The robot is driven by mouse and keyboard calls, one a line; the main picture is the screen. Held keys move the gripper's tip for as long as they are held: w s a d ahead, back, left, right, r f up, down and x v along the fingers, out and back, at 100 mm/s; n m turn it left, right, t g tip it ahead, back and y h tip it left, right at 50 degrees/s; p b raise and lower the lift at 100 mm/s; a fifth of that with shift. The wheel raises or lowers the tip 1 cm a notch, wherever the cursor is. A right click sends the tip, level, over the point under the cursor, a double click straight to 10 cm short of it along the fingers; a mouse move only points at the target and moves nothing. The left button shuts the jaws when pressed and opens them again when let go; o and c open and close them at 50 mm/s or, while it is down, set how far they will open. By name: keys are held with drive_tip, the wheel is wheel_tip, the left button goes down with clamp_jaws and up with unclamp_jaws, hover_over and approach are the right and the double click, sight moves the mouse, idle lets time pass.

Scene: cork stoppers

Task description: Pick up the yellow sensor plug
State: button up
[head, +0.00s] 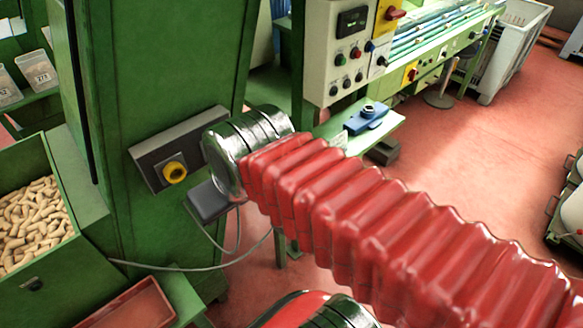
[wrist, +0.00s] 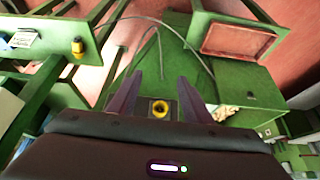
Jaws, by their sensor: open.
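The yellow sensor plug (head: 175,172) is a round, ring-like knob on a dark grey box (head: 152,153) fixed to the green post in the head view. In the wrist view the plug (wrist: 159,109) shows between the two dark fingers of my gripper (wrist: 160,78), lower than their tips in the picture. The fingers are apart with nothing between them that they touch, as far as I can see. How far the plug is from them in depth is hard to tell. In the head view my red arm sleeve and silver cuff hide most of the gripper.
A green bin (head: 30,250) of corks stands left of the post, with a red tray (head: 135,305) below. A thin grey cable (head: 190,269) hangs beneath the box. A control panel (head: 340,50) and a bench with a blue device (head: 367,118) stand behind.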

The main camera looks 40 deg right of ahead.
drive_tip(key=w+d+f+g, duration=0.1)
drive_tip(key=w+d+f, duration=0.1)
drive_tip(key=w+d, duration=0.4)
drive_tip(key=w+d+f, duration=0.2)
drive_tip(key=w+d, duration=0.1)
drive_tip(key=d, duration=0.5)
drive_tip(key=d+f+m, duration=0.1)
drive_tip(key=d+f, duration=0.3)
drive_tip(key=d, duration=0.4)
drive_tip(key=w+d+f+m, duration=0.1)
drive_tip(key=d+f, duration=0.2)
drive_tip(key=d, duration=0.5)
drive_tip(key=shift+f+h, duration=0.35)
drive_tip(key=shift+h, duration=0.05)
drive_tip(key=shift+d, duration=0.1)
drive_tip(key=shift+x, duration=4.3)
drive_tip(key=shift+x, duration=2.6)
drive_tip(key=shift+s, duration=0.1)
